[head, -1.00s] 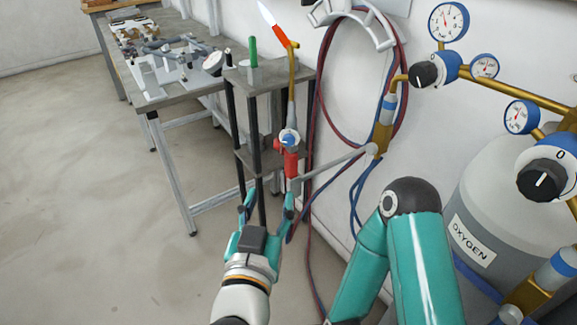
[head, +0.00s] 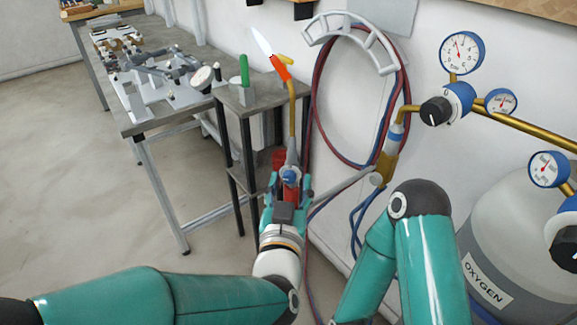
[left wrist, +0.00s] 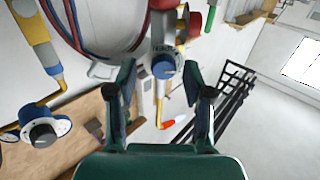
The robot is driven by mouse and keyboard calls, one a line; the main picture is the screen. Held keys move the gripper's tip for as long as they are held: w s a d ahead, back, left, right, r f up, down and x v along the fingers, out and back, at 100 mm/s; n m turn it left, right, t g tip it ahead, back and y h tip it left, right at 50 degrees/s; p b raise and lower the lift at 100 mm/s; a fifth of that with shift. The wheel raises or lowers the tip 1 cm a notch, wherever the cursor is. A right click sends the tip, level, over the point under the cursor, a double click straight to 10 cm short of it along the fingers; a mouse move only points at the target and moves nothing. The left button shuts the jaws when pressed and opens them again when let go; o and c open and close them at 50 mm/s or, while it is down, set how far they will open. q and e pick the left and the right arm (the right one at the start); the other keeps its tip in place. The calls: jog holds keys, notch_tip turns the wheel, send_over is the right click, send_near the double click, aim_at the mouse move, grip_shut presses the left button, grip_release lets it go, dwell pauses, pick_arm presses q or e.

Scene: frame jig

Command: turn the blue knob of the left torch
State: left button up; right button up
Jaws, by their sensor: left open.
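The torch has a gold tube (head: 292,118) with an orange tip (head: 280,67) and a pale flame (head: 262,42). Its blue knob (head: 290,175) is low on the torch, with a red part behind it. My left gripper (head: 288,182) is open, its fingers on either side of the knob. In the left wrist view the blue knob (left wrist: 163,68) shows between the spread fingers (left wrist: 160,82), with space on both sides. Contact cannot be seen. My right gripper is out of view; only its teal arm shows in the head view.
A small stand (head: 240,97) with a green cylinder is behind the torch. A grey rod (head: 345,185) reaches the torch from the right. Red and blue hoses hang on the wall. Gauges (head: 461,53) and an oxygen tank (head: 500,245) are on the right. The floor at left is clear.

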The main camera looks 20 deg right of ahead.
pick_arm(q)
jog(key=shift+w+d, duration=0.15)
jog(key=shift+w, duration=0.5)
grip_shut()
jog(key=shift+f+m+b, duration=0.1)
jog(key=shift+m+b, duration=0.5)
jog(key=shift+m, duration=0.6)
jog(key=m, duration=0.2)
jog(key=shift+s+m, duration=0.1)
jog(key=shift+m, duration=0.2)
